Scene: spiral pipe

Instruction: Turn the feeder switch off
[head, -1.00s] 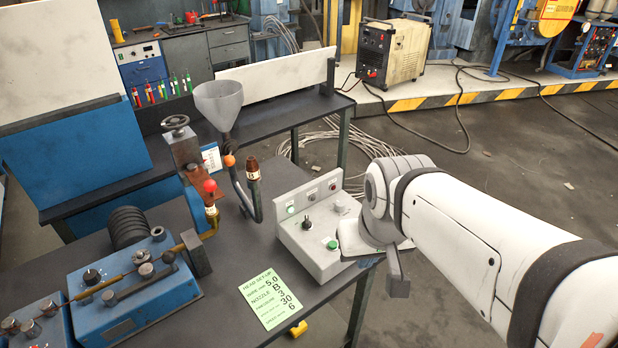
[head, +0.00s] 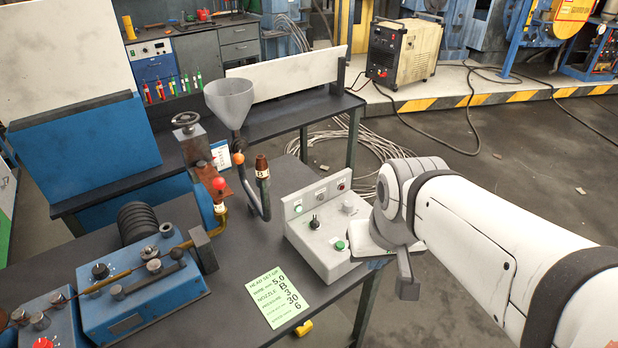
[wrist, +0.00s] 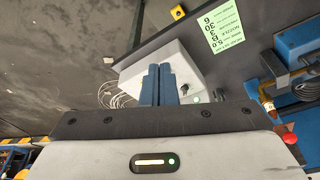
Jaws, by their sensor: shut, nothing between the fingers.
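A pale grey control box (head: 322,262) stands at the table's right edge. No readable label shows which control is the feeder switch. My gripper (wrist: 159,70) is shut and empty in the wrist view, its fingers overlapping the box (wrist: 178,55). In the head view my arm's end is at the box's right side.
A green setup card (head: 272,297) lies left of the box. A bent pipe with a brown tip (head: 262,165) and a funnel (head: 230,100) stand behind-left. A blue machine (head: 140,300) fills the left. Open floor lies right of the table.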

